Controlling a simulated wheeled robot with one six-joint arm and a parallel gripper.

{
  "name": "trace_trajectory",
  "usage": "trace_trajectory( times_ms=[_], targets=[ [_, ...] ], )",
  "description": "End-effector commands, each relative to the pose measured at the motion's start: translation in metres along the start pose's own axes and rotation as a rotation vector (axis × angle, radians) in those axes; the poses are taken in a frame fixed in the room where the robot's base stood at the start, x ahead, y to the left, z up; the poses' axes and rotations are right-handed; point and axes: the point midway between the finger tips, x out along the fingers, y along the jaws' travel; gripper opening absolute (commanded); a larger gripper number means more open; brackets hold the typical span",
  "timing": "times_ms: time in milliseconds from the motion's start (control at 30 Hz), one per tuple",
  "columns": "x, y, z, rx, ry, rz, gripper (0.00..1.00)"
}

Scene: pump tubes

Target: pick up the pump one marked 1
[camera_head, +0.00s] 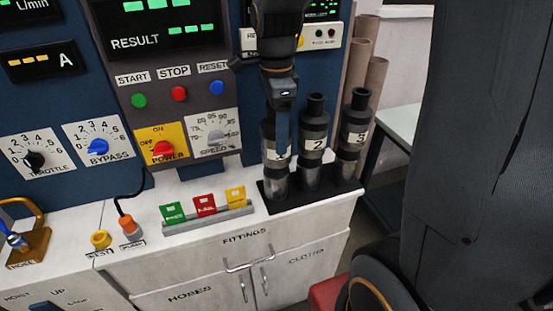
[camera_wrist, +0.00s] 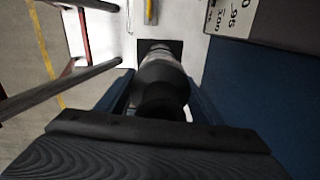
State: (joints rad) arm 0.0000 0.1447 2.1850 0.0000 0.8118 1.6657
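Pump 1 (camera_head: 275,178), a dark cylinder with a clear lower part and a white label, stands upright at the left end of a black rack (camera_head: 312,194). Pump 2 (camera_head: 311,150) and pump 3 (camera_head: 353,138) stand to its right. My gripper (camera_head: 282,150) points down over pump 1, hiding its top and part of its label. In the wrist view, the dark pump top (camera_wrist: 163,85) lies between the fingers of my gripper (camera_wrist: 160,92), very near both. I cannot tell whether they touch it. Pumps 2 and 3 do not show there.
A rail of green, red and yellow cards (camera_head: 206,208) lies left of the rack on the white cabinet (camera_head: 240,248). The control panel (camera_head: 180,60) rises close behind. Brown tubes (camera_head: 374,78) stand behind pump 3. Free floor lies beyond the cabinet's right side.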

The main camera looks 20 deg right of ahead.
Motion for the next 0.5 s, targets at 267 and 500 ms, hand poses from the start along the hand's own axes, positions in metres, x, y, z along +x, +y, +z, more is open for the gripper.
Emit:
trace_trajectory(
  times_ms=[267, 500],
  targets=[
    [-0.0003, -0.0001, 0.0, 0.0, 0.0, 0.0, 0.0],
    [-0.003, -0.002, 0.0002, 0.0, -0.001, -0.006, 0.0]
  ],
)
